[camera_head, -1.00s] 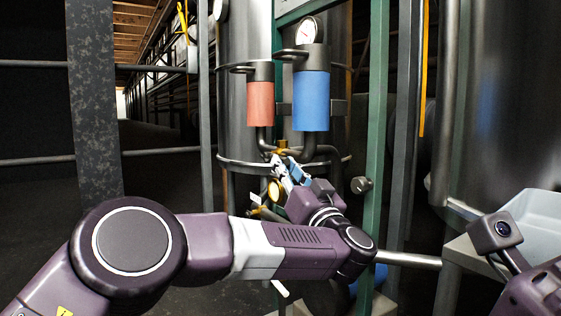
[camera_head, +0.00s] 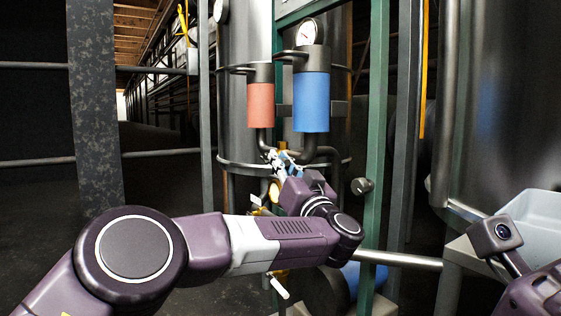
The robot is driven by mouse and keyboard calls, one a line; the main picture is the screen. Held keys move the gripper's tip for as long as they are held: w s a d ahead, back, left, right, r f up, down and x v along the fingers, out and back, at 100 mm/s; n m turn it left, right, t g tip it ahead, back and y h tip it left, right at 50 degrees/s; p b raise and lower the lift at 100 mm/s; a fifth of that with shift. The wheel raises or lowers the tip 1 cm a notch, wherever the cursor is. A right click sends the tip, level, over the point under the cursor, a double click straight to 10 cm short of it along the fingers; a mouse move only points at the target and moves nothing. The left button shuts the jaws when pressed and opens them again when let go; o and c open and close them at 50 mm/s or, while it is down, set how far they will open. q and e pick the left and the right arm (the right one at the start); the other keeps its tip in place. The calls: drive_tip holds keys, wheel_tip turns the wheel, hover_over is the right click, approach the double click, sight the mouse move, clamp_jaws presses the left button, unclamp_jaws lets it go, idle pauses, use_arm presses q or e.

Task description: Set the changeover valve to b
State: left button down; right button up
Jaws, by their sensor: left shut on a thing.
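The changeover valve (camera_head: 283,146) is a small brass body between the two filter pipes, in the middle of the head view. My left gripper (camera_head: 276,158) is at the valve, shut on its handle. The fingers and wrist hide most of the handle, so its exact position cannot be told. Above the valve hang a red cylinder (camera_head: 261,105) on the left and a blue cylinder (camera_head: 311,101) on the right, each with a dark pipe down towards the valve. Part of my right arm shows at the lower right; its fingers are out of view.
A green post (camera_head: 375,130) stands just right of the valve. A steel tank (camera_head: 240,40) is behind it, and a larger tank (camera_head: 500,90) fills the right. A pale tray (camera_head: 540,210) is at the right edge. A gauge (camera_head: 307,31) sits above the blue cylinder.

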use_arm(q)
drive_tip(key=shift+f, duration=0.15)
drive_tip(key=shift+f+m+t+p, duration=0.4)
drive_tip(key=shift+f+t, duration=0.45)
drive_tip(key=shift+t, duration=0.55)
drive_tip(key=c, duration=2.2)
unclamp_jaws()
drive_tip(key=shift+c, duration=0.2)
drive_tip(key=v, duration=1.2)
drive_tip(key=shift+o, duration=0.2)
drive_tip(key=shift+w+f, duration=0.1)
drive_tip(key=shift+w, duration=0.1)
